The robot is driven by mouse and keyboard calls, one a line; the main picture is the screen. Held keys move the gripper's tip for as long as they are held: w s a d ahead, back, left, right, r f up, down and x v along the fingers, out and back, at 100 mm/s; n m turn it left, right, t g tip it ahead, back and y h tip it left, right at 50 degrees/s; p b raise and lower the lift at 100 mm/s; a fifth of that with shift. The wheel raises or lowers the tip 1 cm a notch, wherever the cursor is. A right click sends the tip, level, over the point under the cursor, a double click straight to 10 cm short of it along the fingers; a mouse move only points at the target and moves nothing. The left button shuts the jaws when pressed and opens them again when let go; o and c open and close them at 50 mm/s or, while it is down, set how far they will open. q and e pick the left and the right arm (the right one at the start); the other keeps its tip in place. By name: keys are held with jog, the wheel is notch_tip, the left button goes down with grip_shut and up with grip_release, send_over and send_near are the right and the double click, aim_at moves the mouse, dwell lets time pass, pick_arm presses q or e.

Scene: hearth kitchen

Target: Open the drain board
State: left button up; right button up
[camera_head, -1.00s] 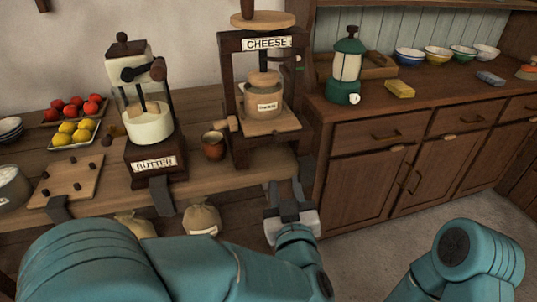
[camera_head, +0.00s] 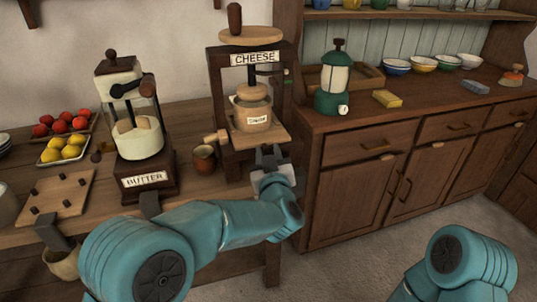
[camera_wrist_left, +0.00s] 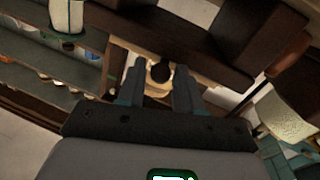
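The cheese press (camera_head: 252,58) stands on the wooden bench with a CHEESE label, a jar (camera_head: 252,108) and a pale wooden board (camera_head: 271,133) under the jar, which I take as the drain board. My left gripper (camera_head: 270,155) is just below and in front of the board's front edge. In the left wrist view, its two fingers (camera_wrist_left: 159,70) are spread, with a dark round knob (camera_wrist_left: 160,73) showing between them against pale wood. I cannot tell whether they touch it. My right gripper is outside the views; only part of that arm shows.
A pegged board (camera_head: 60,194) lies further left. The cabinet (camera_head: 350,190) with a green lantern (camera_head: 333,88) stands close on the right.

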pick_arm(q)
grip_shut()
jog(key=s+d+b, duration=0.2)
jog(key=s+d, duration=0.2)
jog(key=s, duration=0.8)
jog(key=shift+s, duration=0.35)
grip_release()
notch_tip(320, 180, up, 20)
jog(key=p, duration=0.5)
jog(key=shift+p, duration=0.35)
